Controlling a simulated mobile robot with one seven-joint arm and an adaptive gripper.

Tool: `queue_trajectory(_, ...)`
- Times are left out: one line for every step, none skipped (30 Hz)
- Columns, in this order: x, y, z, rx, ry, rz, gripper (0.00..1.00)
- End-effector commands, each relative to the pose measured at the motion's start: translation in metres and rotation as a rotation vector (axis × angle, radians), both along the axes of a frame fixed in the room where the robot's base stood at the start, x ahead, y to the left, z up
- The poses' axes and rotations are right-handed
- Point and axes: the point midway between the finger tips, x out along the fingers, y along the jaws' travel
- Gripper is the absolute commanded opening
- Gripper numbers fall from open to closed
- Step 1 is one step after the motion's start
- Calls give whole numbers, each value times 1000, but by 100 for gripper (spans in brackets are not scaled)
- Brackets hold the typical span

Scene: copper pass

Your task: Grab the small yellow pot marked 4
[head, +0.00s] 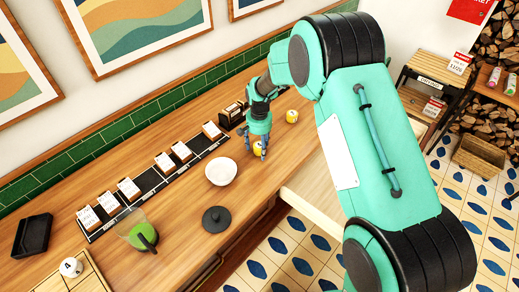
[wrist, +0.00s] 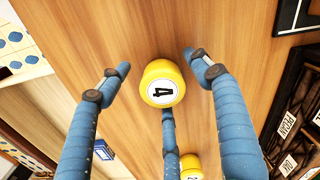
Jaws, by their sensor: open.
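The small yellow pot marked 4 (wrist: 162,83) stands on the wooden counter, its white numbered face toward the wrist camera. In the head view the yellow pot (head: 258,149) is partly hidden by my gripper (head: 258,143). My gripper (wrist: 160,76) is open, with its blue fingers spread around the pot on several sides. Gaps show between the pot and the two upper fingers; I cannot tell whether the lower finger touches it. A second yellow pot (wrist: 193,167) is partly cut off at the bottom; it stands farther right in the head view (head: 292,116).
A white bowl (head: 221,172) and black lid (head: 216,219) lie left of the gripper. A green-filled container (head: 137,232) and white numbered pot (head: 71,267) are farther left. A black rack with cards (head: 150,180) runs along the back.

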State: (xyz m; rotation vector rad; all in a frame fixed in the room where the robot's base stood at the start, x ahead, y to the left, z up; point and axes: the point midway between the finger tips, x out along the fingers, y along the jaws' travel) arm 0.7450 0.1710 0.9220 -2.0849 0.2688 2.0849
Motion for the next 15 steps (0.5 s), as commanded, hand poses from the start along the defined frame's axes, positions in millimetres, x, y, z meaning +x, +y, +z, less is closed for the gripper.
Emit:
queue_trajectory(0, 0, 0, 0, 0, 0, 64)
queue_trajectory(0, 0, 0, 0, 0, 0, 64)
queue_trajectory(0, 0, 0, 0, 0, 0, 58)
queue_trajectory(0, 0, 0, 0, 0, 0, 52)
queue_trajectory(0, 0, 0, 0, 0, 0, 46)
queue_trajectory(0, 0, 0, 0, 0, 0, 38)
queue_trajectory(0, 0, 0, 0, 0, 0, 32)
queue_trajectory(0, 0, 0, 0, 0, 0, 26)
queue_trajectory(0, 0, 0, 0, 0, 0, 18)
queue_trajectory(0, 0, 0, 0, 0, 0, 12)
queue_trajectory(0, 0, 0, 0, 0, 0, 12)
queue_trajectory(0, 0, 0, 0, 0, 0, 12)
queue_trajectory(0, 0, 0, 0, 0, 0, 12)
queue_trajectory(0, 0, 0, 0, 0, 0, 12)
queue_trajectory(0, 0, 0, 0, 0, 0, 12)
